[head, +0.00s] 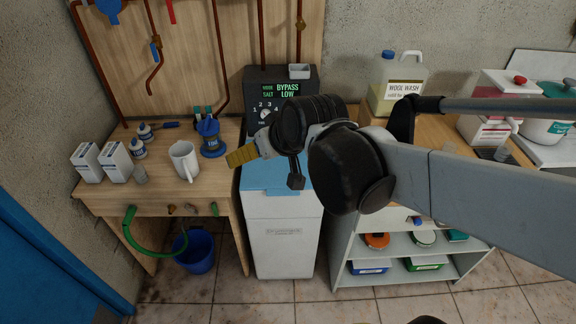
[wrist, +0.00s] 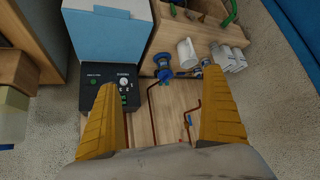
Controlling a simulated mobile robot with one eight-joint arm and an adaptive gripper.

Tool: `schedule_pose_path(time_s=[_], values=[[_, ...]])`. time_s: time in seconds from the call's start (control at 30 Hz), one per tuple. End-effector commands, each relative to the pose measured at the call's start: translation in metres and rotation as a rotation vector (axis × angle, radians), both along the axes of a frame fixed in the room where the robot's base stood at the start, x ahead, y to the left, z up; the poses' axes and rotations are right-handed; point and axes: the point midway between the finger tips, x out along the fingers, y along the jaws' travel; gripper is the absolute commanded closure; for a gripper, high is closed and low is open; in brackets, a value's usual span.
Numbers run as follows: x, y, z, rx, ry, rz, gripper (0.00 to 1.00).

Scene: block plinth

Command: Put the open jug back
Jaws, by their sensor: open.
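A white open-topped jug (head: 184,161) with a handle stands upright on the left wooden bench, left of a blue fitting. It also shows in the wrist view (wrist: 186,53), beyond the fingers. A translucent jug labelled wool wash (head: 396,92), with a blue cap, stands on the right counter behind my arm. My gripper (head: 242,155) is seen side-on in the head view, over the gap between bench and cabinet, right of the white jug and apart from it. In the wrist view its yellow fingers (wrist: 162,92) are wide apart with nothing held between them.
A white cabinet with a blue lid (head: 282,230) and a black control unit (head: 262,88) reading BYPASS LOW stands between bench and counter. A blue fitting (head: 212,140), white cartons (head: 88,162) and small bottles crowd the bench. Copper pipes (head: 220,60) run up the backboard.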

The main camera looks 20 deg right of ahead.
Motion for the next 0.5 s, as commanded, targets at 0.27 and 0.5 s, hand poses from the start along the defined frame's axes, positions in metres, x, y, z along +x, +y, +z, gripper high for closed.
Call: schedule_pose_path(time_s=[0.27, 0.5], values=[[-0.113, -0.040, -0.017, -0.038, 0.112, -0.128, 0.03], [-0.137, -0.050, -0.025, -0.047, 0.137, -0.164, 0.03]])
